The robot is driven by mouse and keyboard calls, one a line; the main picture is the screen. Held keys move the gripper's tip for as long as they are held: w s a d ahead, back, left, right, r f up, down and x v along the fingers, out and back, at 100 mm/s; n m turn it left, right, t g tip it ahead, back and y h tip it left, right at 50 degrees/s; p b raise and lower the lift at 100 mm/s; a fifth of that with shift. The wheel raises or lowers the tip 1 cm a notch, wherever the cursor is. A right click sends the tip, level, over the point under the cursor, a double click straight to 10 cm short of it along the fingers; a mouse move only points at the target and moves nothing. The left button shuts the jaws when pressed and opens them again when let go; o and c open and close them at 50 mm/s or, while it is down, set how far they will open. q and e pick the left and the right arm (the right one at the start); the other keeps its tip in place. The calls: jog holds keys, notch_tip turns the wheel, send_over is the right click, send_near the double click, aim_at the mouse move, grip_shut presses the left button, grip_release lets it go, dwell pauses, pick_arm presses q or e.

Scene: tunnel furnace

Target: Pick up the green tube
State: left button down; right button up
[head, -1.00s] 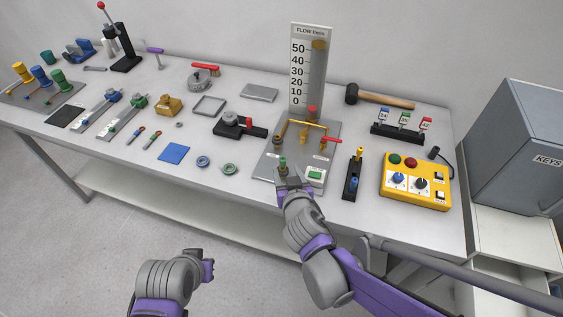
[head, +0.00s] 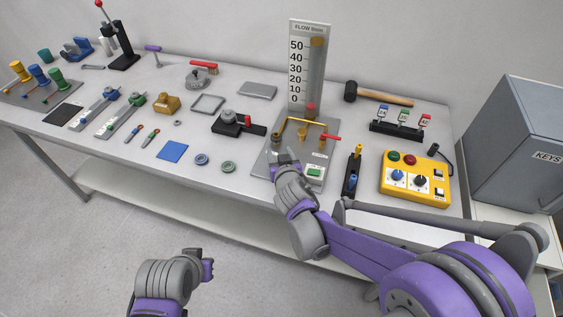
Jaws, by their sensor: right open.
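A small green upright piece showed earlier at the front left of the flow meter's base plate (head: 262,172). It is now hidden behind my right gripper (head: 285,156), which is open over that spot. I cannot tell whether the fingers are around it or touching it. My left gripper (head: 205,262) is low in front of the table, away from every object, and its fingers are too unclear to judge.
Brass pipework (head: 300,125) with a red-handled valve (head: 328,138) stands just behind my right gripper. A black holder (head: 352,172) and a yellow control box (head: 416,180) lie to the right. The flow scale (head: 308,70) rises behind. A green cylinder (head: 56,78) stands far left.

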jog(key=shift+c, duration=0.3)
grip_shut()
